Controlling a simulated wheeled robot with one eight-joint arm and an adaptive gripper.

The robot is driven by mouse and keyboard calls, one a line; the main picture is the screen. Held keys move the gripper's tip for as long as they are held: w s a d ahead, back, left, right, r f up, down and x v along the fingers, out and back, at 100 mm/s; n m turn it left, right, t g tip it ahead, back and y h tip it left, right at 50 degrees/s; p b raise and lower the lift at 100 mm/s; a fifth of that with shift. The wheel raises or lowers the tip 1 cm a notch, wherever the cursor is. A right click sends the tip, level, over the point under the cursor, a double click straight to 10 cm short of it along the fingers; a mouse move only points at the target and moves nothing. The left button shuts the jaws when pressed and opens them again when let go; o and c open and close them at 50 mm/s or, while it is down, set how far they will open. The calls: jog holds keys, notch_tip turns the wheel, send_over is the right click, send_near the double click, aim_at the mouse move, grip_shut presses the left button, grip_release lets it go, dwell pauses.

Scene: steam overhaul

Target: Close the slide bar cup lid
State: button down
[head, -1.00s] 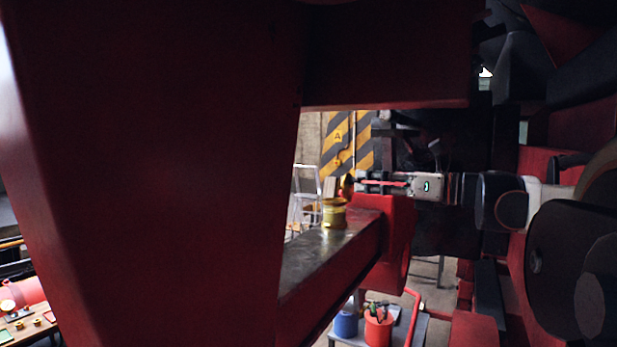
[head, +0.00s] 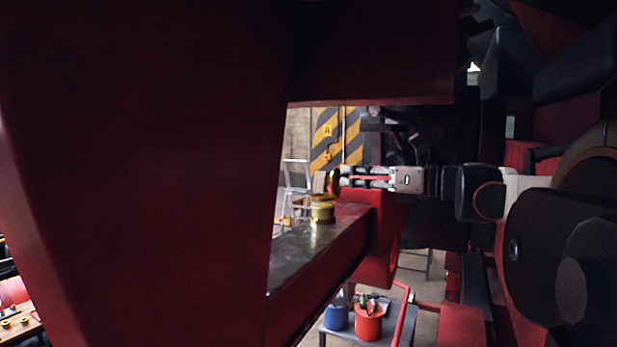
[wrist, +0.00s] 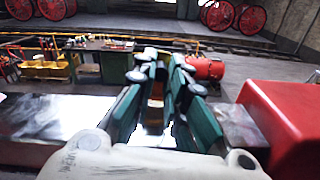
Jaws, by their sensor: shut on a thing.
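The brass slide bar cup (head: 322,211) stands upright on the slide bar (head: 315,247) in the head view. Its round brass lid (head: 334,182) stands roughly on edge above the cup's right side, so the cup is open. My gripper (head: 343,179) comes in from the right, its fingers shut on the lid near the edge. In the wrist view the fingers (wrist: 160,85) point away from me, with a brownish-gold sliver between them. The cup cannot be made out there, and the lid's hinge is too small to see.
A large dark red frame (head: 140,180) fills the left of the head view, with a red beam (head: 375,50) above. A red block (head: 375,245) lies below my gripper. A cart (head: 345,333) with blue and red containers stands lower down.

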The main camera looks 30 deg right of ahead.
jog(key=shift+w+a+r+g+h+p, duration=0.15)
jog(key=shift+w+r+g+h+p, duration=0.15)
jog(key=shift+g+p, duration=0.25)
jog(key=shift+w+a+r+g+h+p, duration=0.1)
jog(key=shift+w+a+r+g+p, duration=0.05)
jog(key=shift+r+g+p, duration=0.3)
jog(key=shift+w+a+r+g+h+p, duration=0.15)
jog(key=shift+w+g+h+p, duration=0.1)
jog(key=shift+g+p, duration=0.15)
jog(key=shift+w+a+f+g+h+p, duration=0.15)
jog(key=shift+g+h+p, duration=0.1)
jog(key=shift+g+p, duration=0.15)
jog(key=w+g+h, duration=0.1)
jog(key=g, duration=0.1)
jog(key=w+a+g+h+p, duration=0.1)
jog(key=shift+w+a+r+g, duration=0.1)
jog(key=shift+r+g, duration=0.1)
jog(key=shift+g, duration=0.2)
jog(key=shift+w+a+f+g+h, duration=0.35)
jog(key=shift+w+g+h, duration=0.35)
jog(key=shift+g, duration=0.5)
jog(key=shift+w+a+f+g+h, duration=0.3)
jog(key=shift+w+g+h, duration=0.35)
jog(key=shift+g, duration=0.55)
jog(key=shift+w+a+f+g+h, duration=0.4)
jog(key=shift+g+h, duration=0.45)
jog(key=shift+g, duration=0.35)
jog(key=c, duration=1.6)
grip_release()
jog(key=shift+w, duration=0.1)
